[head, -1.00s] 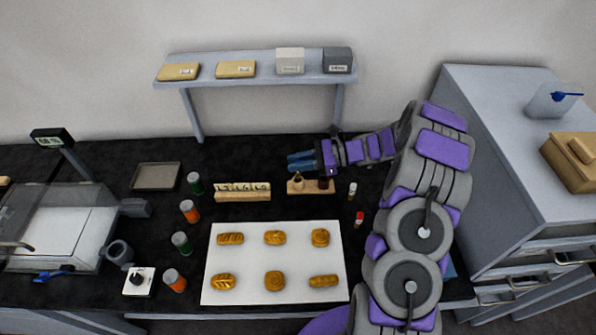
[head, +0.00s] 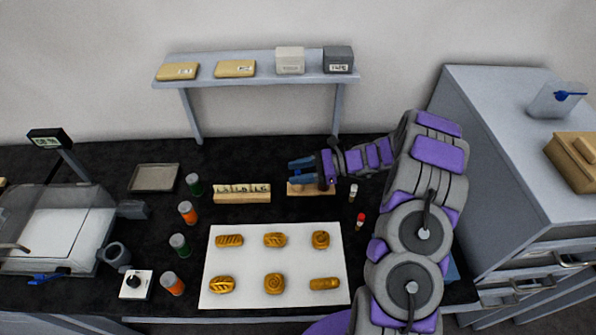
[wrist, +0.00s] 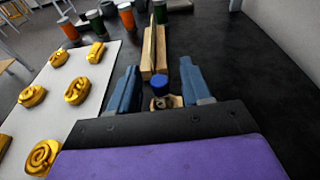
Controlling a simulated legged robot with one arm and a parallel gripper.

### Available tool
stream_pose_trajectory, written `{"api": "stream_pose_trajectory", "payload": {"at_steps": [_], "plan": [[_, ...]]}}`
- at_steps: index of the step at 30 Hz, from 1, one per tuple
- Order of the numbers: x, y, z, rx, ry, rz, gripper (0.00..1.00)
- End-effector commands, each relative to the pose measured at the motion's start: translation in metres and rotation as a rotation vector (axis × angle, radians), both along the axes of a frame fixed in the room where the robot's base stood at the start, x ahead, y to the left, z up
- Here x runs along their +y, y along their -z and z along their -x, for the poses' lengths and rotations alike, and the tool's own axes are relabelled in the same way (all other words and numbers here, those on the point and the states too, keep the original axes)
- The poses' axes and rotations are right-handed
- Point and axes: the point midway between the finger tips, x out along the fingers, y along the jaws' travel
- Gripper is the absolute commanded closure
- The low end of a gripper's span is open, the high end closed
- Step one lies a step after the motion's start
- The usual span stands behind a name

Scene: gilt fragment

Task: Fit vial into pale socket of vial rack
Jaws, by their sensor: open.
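My gripper (head: 301,171) is over the vial rack (head: 297,189) in the head view, with its fingers pointing left. In the wrist view its two blue fingers stand apart (wrist: 161,74). A blue-capped vial (wrist: 160,82) shows between them, with a gap visible on each side. Pale wood of the rack (wrist: 176,101) shows just below the cap. The vial's body is mostly hidden, and I cannot tell which socket it is in or over. My gripper covers most of the rack in the head view, so the pale socket is not clearly visible.
A wooden block holder (head: 242,194) stands left of the rack. A white-capped vial (head: 353,192) and a red-capped vial (head: 360,221) stand to the right. A white board (head: 258,262) with several pastries lies in front. A raised shelf (head: 258,80) stands behind.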

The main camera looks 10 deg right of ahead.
Motion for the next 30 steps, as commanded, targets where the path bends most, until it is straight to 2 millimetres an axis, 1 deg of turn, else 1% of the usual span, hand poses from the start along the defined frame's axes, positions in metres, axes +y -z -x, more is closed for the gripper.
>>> {"api": "stream_pose_trajectory", "payload": {"at_steps": [5, 15, 19, 22, 25, 28, 30], "plan": [[-0.019, -0.006, 0.003, -0.001, 0.005, 0.000, 0.52], [-0.084, -0.019, 0.014, -0.001, 0.006, 0.000, 0.52], [-0.101, -0.024, 0.017, -0.003, 0.003, 0.000, 0.52], [-0.109, -0.025, 0.019, -0.001, 0.001, 0.000, 0.52], [-0.110, -0.028, 0.020, -0.005, -0.007, 0.005, 0.52], [-0.099, -0.039, 0.024, -0.023, -0.043, 0.027, 0.52], [-0.085, -0.053, 0.028, -0.048, -0.087, 0.053, 0.52]]}}
